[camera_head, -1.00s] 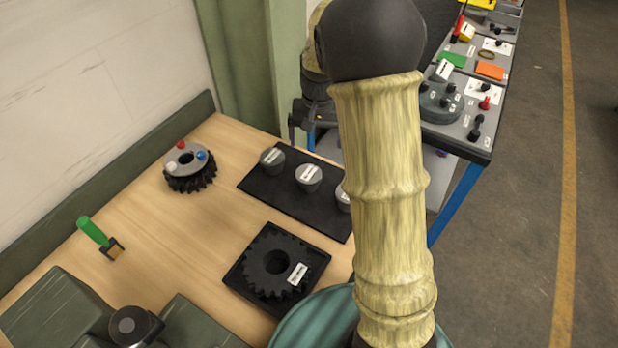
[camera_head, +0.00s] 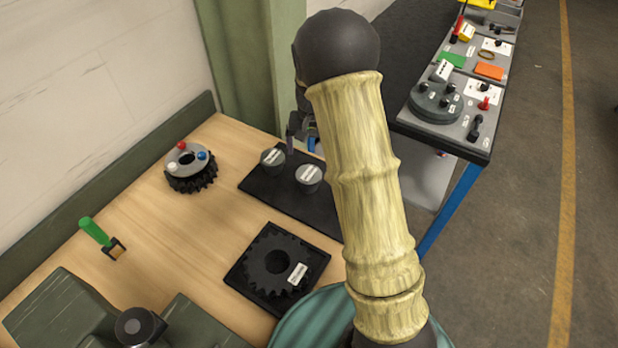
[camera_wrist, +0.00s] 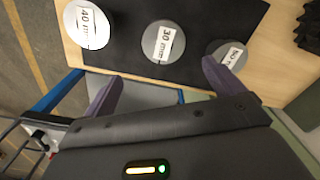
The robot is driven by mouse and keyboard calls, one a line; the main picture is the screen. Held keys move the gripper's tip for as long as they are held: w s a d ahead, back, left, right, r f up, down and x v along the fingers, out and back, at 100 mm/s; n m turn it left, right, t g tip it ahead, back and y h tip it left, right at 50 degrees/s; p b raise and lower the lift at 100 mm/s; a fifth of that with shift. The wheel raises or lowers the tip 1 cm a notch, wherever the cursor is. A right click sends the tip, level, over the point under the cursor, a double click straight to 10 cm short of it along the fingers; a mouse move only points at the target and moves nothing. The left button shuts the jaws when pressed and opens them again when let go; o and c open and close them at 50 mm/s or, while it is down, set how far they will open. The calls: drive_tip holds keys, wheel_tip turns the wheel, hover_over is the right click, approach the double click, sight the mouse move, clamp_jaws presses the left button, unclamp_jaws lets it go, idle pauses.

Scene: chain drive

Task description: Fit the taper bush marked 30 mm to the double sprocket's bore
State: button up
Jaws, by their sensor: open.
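Three grey taper bushes stand in a row on a black mat (camera_head: 262,187). The one marked 30 mm (camera_wrist: 158,48) is the middle one, upright, and also shows in the head view (camera_head: 309,178). The 40 mm bush (camera_wrist: 88,24) is to its left in the wrist view and is hidden by my arm in the head view. My gripper (camera_wrist: 162,74) is open and empty; the 30 mm bush lies just beyond the gap between its fingers, apart from them. A black toothed sprocket (camera_head: 258,262) with a white label and an open bore lies in a black tray.
The third bush (camera_wrist: 228,52) has a partly cut-off label. Another sprocket (camera_head: 190,180) carries a grey disc with red, white and blue knobs. A green-handled brush (camera_head: 95,232) lies at the left. The bench (camera_head: 190,255) is clear between them. A trolley (camera_head: 470,140) stands at the right.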

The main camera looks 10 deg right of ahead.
sight(309, 173)
wheel_tip(309, 173, down, 6)
drive_tip(key=shift+f+p, duration=0.2)
drive_tip(key=shift+p, duration=0.25)
drive_tip(key=shift+s+a+f+p, duration=0.15)
drive_tip(key=shift+f+p, duration=0.15)
drive_tip(key=shift+f, duration=0.55)
drive_tip(key=shift+w+a+f+p, duration=0.15)
drive_tip(key=shift+f+p, duration=0.1)
drive_tip(key=shift+f, duration=0.65)
drive_tip(key=shift+s+a+f+p, duration=0.15)
drive_tip(key=shift+f+p, duration=0.15)
drive_tip(key=shift+f, duration=0.55)
drive_tip(key=c, duration=1.5)
drive_tip(key=shift+o, duration=0.2)
drive_tip(key=shift+r, duration=0.2)
